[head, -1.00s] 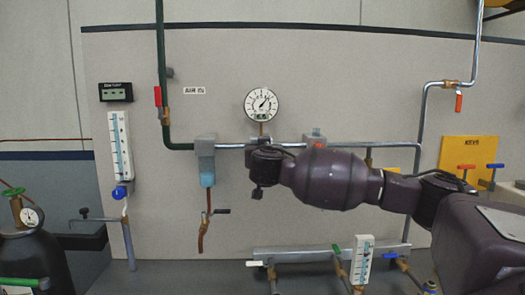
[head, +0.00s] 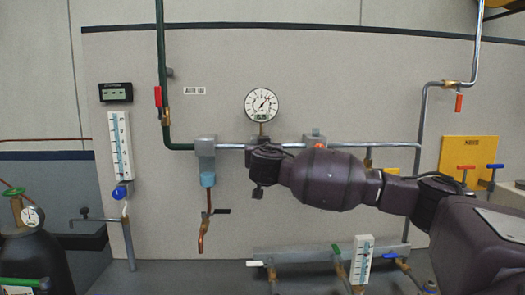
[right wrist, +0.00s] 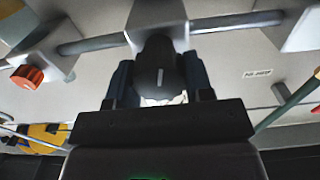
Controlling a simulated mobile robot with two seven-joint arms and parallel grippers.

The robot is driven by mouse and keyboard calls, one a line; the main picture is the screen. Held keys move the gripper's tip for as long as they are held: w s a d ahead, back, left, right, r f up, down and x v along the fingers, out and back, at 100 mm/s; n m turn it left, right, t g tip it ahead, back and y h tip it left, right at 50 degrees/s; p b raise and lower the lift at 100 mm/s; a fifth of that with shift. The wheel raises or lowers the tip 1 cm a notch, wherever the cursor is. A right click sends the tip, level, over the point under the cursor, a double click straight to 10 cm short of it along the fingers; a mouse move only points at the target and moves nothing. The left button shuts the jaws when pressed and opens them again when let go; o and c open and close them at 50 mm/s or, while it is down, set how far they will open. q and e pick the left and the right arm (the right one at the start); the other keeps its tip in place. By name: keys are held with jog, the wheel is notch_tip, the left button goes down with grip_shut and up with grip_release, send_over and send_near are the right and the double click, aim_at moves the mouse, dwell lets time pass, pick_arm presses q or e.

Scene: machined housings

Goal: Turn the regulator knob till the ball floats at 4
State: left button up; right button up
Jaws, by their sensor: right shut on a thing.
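In the right wrist view, a round black knob (right wrist: 160,66) with a pale line mark sits under a grey regulator block (right wrist: 155,14) on a pipe. My right gripper (right wrist: 160,84) is shut on this knob, one finger on each side. In the head view my right arm hides the knob and most of the regulator. A dial gauge (head: 262,104) stands above it. A white flow tube (head: 120,145) with a blue scale and a blue knob hangs at left; a smaller scaled tube (head: 362,260) stands low at right. I cannot make out a ball in either. My left gripper is not in view.
A filter with a blue bowl (head: 207,179) hangs left of my right arm. An orange-red knob (right wrist: 27,77) is on a neighbouring block. A low manifold (head: 300,254) with coloured levers runs below. A dark cylinder (head: 35,255) stands at lower left.

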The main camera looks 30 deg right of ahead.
jog(key=shift+n+p, duration=1.85)
jog(key=shift+n, duration=0.15)
jog(key=n+p, duration=0.3)
jog(key=n, duration=0.1)
jog(key=shift+a, duration=0.1)
jog(key=n+p, duration=0.2)
jog(key=n, duration=0.1)
jog(key=shift+w, duration=0.1)
jog(key=n+p, duration=0.1)
jog(key=n, duration=0.1)
jog(key=shift+f+n, duration=0.2)
jog(key=shift+n, duration=0.2)
jog(key=n, duration=0.5)
jog(key=shift+a+f, duration=0.1)
jog(key=shift+n, duration=0.4)
jog(key=o, duration=0.9)
